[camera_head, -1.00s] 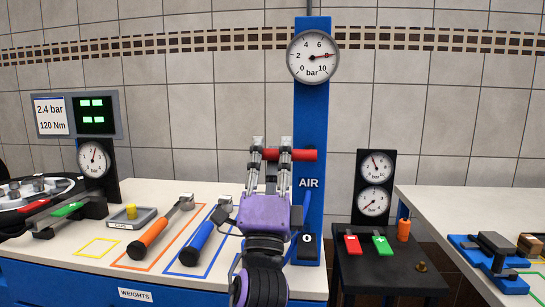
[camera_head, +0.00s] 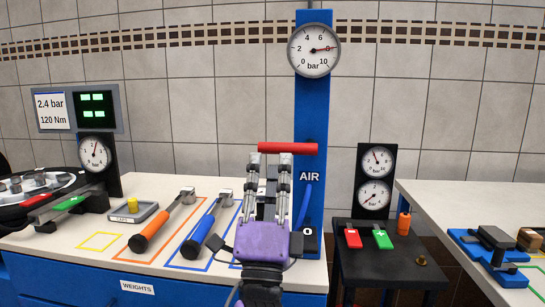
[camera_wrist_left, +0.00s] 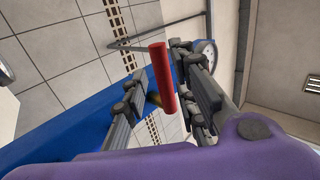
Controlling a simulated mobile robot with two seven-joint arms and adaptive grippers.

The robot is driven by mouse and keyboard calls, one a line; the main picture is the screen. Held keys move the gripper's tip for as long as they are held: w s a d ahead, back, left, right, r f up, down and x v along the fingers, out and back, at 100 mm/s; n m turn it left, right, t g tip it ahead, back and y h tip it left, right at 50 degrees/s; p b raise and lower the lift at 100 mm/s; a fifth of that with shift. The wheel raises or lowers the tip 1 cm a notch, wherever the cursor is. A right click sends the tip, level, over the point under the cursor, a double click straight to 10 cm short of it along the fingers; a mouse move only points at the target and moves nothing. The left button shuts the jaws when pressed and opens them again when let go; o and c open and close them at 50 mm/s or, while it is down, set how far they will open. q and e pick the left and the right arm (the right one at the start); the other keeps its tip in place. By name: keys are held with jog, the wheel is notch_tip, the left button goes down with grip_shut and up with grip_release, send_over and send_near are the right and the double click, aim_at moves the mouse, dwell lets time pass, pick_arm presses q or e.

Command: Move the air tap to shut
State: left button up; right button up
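The air tap's red handle (camera_head: 288,147) lies horizontal across the blue post (camera_head: 312,110), above the AIR label. My left gripper (camera_head: 270,160) is in front of the post, its fingertips just below the handle in the picture. Its two fingers are spread apart, with nothing held between them. In the left wrist view the red handle (camera_wrist_left: 163,78) shows in the gap between the fingers (camera_wrist_left: 160,65), with a brass part partly hidden behind it. I cannot tell whether a finger touches it. My right gripper is not in view.
A round gauge (camera_head: 314,50) tops the post, its needle near 8. An orange-handled tool (camera_head: 158,223) and a blue-handled tool (camera_head: 205,228) lie on the bench left of my arm. A black stand (camera_head: 385,262) with red and green buttons is at right.

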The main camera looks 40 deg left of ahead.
pick_arm(q)
jog(key=shift+v, duration=1.1)
